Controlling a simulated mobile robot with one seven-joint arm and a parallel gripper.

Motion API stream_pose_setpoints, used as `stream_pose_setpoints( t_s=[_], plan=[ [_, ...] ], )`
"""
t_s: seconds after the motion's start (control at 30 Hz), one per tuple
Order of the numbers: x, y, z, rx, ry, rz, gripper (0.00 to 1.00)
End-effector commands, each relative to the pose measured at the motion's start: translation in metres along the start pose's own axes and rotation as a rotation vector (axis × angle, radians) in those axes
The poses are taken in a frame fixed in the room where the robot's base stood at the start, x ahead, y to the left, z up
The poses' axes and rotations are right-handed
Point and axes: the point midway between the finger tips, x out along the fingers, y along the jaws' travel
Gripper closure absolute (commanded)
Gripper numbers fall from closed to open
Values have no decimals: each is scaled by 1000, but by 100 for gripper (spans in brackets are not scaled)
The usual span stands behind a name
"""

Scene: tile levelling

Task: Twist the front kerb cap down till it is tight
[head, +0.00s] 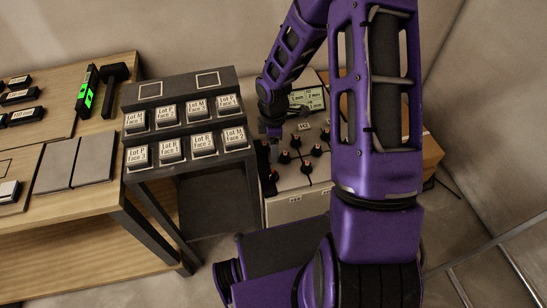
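Several dark caps with orange-red tops stand on a pale tiled block (292,207) beyond the dark stand. One cap (306,167) is towards the near side, another (316,149) is further right, and one (273,175) is at the left edge. I cannot tell which is the front kerb cap, or how tight any of them is. My gripper (274,151) points down at the left of the group, close to a cap (284,157). Its fingers are small and dark here, so I cannot tell whether they are open or touch a cap.
A dark stepped stand (190,130) with several labelled tiles is left of the block. A wooden bench (70,235) at the left holds a green-lit level (87,91), a black mallet (115,85) and grey tiles. A display panel (307,98) stands behind the caps. My arm hides the block's right side.

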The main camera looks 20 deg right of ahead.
Motion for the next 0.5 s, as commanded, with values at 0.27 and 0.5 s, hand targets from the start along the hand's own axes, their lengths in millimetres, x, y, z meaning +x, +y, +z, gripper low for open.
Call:
stream_pose_setpoints(
  t_s=[0.27, 0.5],
  plan=[
    [-48, 1, 0, 1, 0, 2, 31],
    [-55, 0, 0, 0, 0, 0, 31]
  ],
)
